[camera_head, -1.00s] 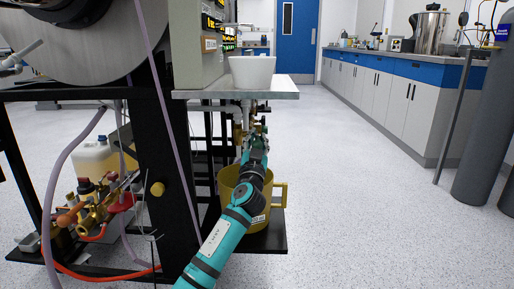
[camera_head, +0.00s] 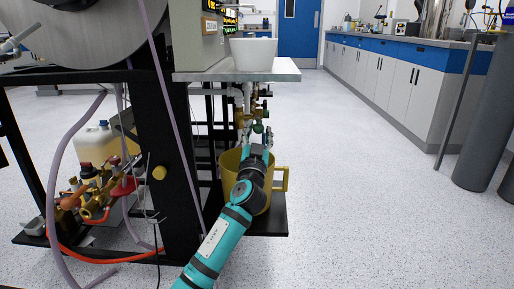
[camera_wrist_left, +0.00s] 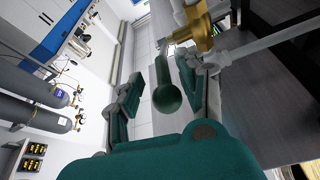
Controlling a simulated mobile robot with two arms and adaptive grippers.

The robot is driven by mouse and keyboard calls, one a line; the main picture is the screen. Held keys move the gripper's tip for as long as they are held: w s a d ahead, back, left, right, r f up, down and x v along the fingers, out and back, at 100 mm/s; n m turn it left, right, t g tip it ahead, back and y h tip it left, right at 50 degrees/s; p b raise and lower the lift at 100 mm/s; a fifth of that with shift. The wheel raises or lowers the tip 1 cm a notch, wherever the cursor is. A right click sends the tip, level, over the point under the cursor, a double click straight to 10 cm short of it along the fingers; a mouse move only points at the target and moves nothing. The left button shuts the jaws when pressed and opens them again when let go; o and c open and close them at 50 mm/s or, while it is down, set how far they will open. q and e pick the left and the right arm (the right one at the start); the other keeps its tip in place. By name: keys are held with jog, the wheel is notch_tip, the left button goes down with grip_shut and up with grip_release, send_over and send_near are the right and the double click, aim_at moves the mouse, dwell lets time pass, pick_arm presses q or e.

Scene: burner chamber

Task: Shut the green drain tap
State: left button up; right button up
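The green drain tap (camera_head: 258,128) hangs among brass fittings below the metal shelf in the head view. In the left wrist view its dark green rounded handle (camera_wrist_left: 168,98) lies between my fingers, with the brass valve body (camera_wrist_left: 199,27) above it. My left gripper (camera_head: 256,150) is just below the tap in the head view. It is open in the left wrist view (camera_wrist_left: 172,72), with a gap beside the handle on the left; contact on the right side is unclear. My right gripper is not in view.
A yellow jug (camera_head: 230,172) stands on the black lower shelf (camera_head: 276,222), right behind my left arm. A white bowl (camera_head: 252,55) sits on the metal shelf (camera_head: 240,75) above. Black frame posts, hoses and brass fittings crowd the left.

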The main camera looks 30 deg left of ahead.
pick_arm(q)
jog(key=v, duration=0.8)
jog(key=shift+d, duration=0.2)
